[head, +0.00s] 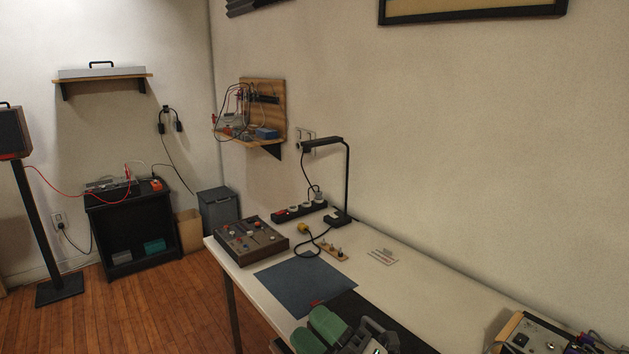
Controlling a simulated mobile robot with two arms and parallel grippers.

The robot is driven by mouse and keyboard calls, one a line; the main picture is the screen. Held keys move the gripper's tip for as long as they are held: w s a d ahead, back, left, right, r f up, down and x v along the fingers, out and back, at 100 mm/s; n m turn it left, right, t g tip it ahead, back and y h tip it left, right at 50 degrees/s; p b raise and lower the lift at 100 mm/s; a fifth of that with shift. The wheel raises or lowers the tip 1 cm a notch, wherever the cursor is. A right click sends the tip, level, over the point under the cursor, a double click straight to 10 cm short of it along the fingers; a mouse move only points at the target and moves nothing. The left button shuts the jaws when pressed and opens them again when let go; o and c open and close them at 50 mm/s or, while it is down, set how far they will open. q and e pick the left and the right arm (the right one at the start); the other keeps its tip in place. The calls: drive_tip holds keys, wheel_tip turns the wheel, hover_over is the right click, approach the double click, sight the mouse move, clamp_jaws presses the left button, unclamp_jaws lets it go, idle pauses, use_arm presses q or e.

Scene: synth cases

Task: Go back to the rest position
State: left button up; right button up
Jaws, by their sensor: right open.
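My right gripper (316,332) shows at the bottom edge of the head view, with green finger pads and a grey body. It is open, and I see nothing between its fingers. It appears over the front part of the white table (408,283), close to a dark mat; whether it touches anything is hard to tell. Part of it is cut off by the frame. My left gripper is not in view.
On the table are a blue mat (305,286), a brown control box (251,240), a black lamp (348,180), a power strip (299,211) and a device (535,335) at right. A black cabinet (133,234) stands left. Wood floor (170,312) is clear.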

drive_tip(key=d+f+m+t+h, duration=0.3)
drive_tip(key=d+f+m+h, duration=1)
drive_tip(key=m+h, duration=0.55)
drive_tip(key=s+d+f+m+g, duration=0.35)
drive_tip(key=s+f+g, duration=0.35)
drive_tip(key=s, duration=0.4)
drive_tip(key=s+d+f+m+g, duration=0.2)
drive_tip(key=s+d+f+g, duration=0.2)
drive_tip(key=s+f+g, duration=0.45)
wheel_tip(320, 180, down, 22)
drive_tip(key=s+f, duration=0.1)
drive_tip(key=s, duration=0.1)
drive_tip(key=s+d+f, duration=0.3)
drive_tip(key=s+f, duration=1.3)
drive_tip(key=s, duration=0.1)
drive_tip(key=shift+f+p, duration=0.2)
drive_tip(key=shift+p, duration=0.15)
